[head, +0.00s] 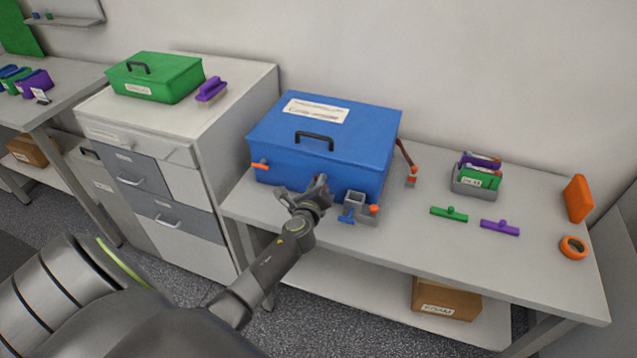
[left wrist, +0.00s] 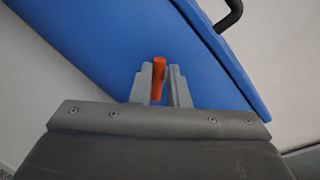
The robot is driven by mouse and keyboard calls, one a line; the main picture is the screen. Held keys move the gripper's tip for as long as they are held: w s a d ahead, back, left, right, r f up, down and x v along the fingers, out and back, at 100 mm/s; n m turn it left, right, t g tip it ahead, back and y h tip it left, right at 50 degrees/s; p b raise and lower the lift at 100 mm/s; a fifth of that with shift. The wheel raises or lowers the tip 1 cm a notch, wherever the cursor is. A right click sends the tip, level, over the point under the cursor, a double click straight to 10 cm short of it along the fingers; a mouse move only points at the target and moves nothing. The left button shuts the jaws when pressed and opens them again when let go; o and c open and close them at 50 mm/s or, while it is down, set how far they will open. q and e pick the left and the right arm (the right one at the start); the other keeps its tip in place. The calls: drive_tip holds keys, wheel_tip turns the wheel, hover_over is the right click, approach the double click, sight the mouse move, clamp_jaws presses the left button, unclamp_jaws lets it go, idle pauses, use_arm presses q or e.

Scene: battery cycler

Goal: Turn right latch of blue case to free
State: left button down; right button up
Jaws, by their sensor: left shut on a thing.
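The blue case (head: 340,150) stands shut on the workbench, with a black handle (head: 314,138) and a white label on its lid. An orange latch (head: 260,166) at the left of its front lies roughly level and is free of any gripper. My left gripper (head: 318,184) is at the right part of the case front. In the left wrist view, the gripper (left wrist: 159,82) is shut on the right latch (left wrist: 158,76), an orange bar between its two grey fingers. The case's blue front fills the space behind. In the head view my gripper mostly hides this latch. My right gripper is not in view.
A grey holder (head: 355,199) with blue and orange parts stands close to the right of my gripper. A grey bin (head: 478,180), a green tool (head: 449,213), a purple tool (head: 500,227) and orange tape (head: 573,247) lie farther right. Bench space between them is clear.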

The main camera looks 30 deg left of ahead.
use_arm(q)
drive_tip(key=n, duration=0.2)
drive_tip(key=f+n+h, duration=0.1)
drive_tip(key=n, duration=0.2)
drive_tip(key=a+n+h, duration=0.1)
drive_tip(key=n, duration=0.2)
drive_tip(key=shift+s+f, duration=0.2)
drive_tip(key=shift+s, duration=0.1)
idle(0.6)
drive_tip(key=c, duration=1.5)
unclamp_jaws()
drive_tip(key=shift+h, duration=0.3)
drive_tip(key=shift+w+r, duration=0.1)
drive_tip(key=shift+d+r, duration=0.1)
drive_tip(key=v, duration=1.7)
